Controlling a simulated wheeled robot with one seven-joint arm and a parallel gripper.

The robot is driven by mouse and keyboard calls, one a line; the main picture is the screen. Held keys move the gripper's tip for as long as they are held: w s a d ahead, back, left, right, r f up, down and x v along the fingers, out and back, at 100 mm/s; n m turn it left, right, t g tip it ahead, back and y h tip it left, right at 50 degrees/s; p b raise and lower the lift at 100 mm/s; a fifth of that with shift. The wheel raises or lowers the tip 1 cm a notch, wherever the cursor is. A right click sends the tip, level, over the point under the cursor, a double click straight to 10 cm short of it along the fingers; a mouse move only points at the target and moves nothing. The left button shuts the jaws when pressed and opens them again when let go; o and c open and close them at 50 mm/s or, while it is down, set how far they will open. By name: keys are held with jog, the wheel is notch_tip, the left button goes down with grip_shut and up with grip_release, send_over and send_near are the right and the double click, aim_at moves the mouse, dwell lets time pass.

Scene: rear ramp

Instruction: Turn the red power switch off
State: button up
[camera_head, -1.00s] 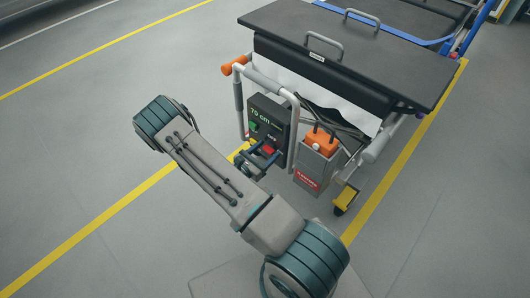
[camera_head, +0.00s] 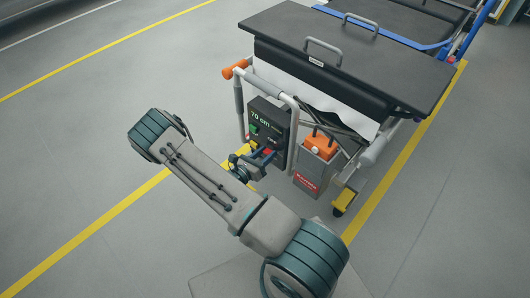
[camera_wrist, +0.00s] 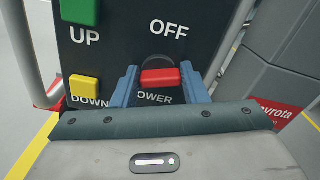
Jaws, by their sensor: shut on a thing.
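The red power switch (camera_wrist: 160,77) is a small red block on the dark control panel (camera_wrist: 120,50), just below the word OFF and above the word POWER, which is partly hidden. My gripper (camera_wrist: 161,84) has its two blue fingers on either side of the switch and is shut on it. In the head view, my gripper (camera_head: 263,160) is at the lower part of the panel (camera_head: 268,118), with a bit of the red switch (camera_head: 268,152) showing.
A green UP button (camera_wrist: 80,11) and a yellow DOWN button (camera_wrist: 84,87) are left of the switch. A grey metal frame (camera_head: 293,135) surrounds the panel. A grey box with an orange top (camera_head: 320,147) stands to the right. The floor on the left is free.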

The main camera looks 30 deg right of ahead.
jog(key=n+p, duration=0.1)
jog(key=n, duration=0.2)
jog(key=shift+n, duration=0.4)
jog(key=n+p, duration=0.1)
jog(key=n, duration=0.2)
jog(key=shift+w+n, duration=0.1)
jog(key=shift+n, duration=0.2)
jog(key=n+p, duration=0.1)
jog(key=n, duration=0.2)
jog(key=shift+f, duration=0.1)
jog(key=shift+a+f+n+p, duration=0.1)
jog(key=shift+n+p, duration=0.2)
jog(key=shift+n, duration=1.5)
jog(key=o, duration=1)
jog(key=shift+w, duration=0.1)
jog(key=p+v, duration=0.1)
jog(key=v, duration=1.3)
jog(key=shift+p, duration=0.4)
